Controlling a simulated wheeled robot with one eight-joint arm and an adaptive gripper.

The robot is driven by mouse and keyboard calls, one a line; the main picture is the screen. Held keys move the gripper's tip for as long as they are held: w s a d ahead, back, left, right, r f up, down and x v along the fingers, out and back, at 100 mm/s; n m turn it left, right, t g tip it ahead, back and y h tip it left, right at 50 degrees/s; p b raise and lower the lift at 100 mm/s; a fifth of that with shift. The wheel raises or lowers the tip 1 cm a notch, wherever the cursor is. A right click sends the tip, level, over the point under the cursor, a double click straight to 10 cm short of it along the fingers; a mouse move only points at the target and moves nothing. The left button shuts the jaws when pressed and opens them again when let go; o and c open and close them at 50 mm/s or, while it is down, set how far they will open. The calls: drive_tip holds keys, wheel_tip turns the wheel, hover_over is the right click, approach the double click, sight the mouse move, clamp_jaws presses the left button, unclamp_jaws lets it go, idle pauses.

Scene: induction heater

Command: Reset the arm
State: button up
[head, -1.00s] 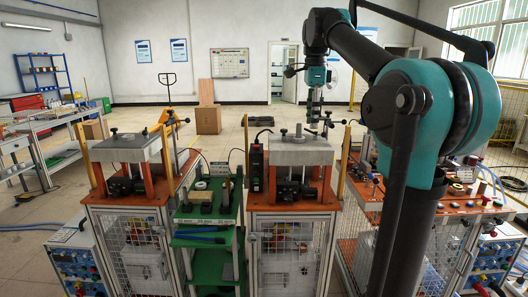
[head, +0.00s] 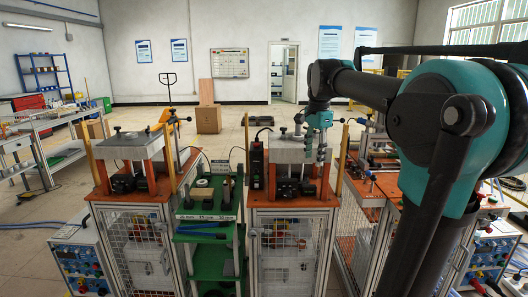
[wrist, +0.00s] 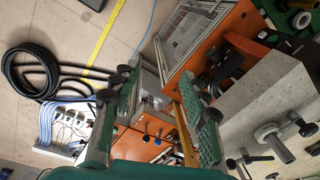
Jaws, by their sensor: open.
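My gripper (head: 315,152) hangs from the teal wrist at the centre right of the head view, by the right side of the right workstation's grey block (head: 284,156). I cannot tell its exact distance from the block. In the wrist view my gripper (wrist: 158,88) shows two green padded fingers spread apart, with nothing held between them. The grey block (wrist: 265,100) with its bolts is at the right of that view, beside the right finger. My arm reaches in from the right of the head view.
An orange-topped workstation (head: 110,196) with a similar block (head: 135,145) stands at the left. A green cart (head: 210,258) stands between the two stations. Another cluttered orange bench (head: 365,185) is at the right. Open floor lies behind; a cardboard box (head: 208,120) stands there.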

drive_tip(key=s+d+f+n+t, duration=0.1)
drive_tip(key=s+f+n, duration=0.3)
drive_tip(key=s+f, duration=0.3)
drive_tip(key=s+d+f+n+t, duration=0.1)
drive_tip(key=s+f+n, duration=0.3)
drive_tip(key=f, duration=1)
drive_tip(key=s+d+f+n+t, duration=0.1)
drive_tip(key=s+f+n, duration=0.4)
drive_tip(key=s+f, duration=0.5)
drive_tip(key=shift+f, duration=0.5)
drive_tip(key=shift+a, duration=0.1)
drive_tip(key=shift+c, duration=0.4)
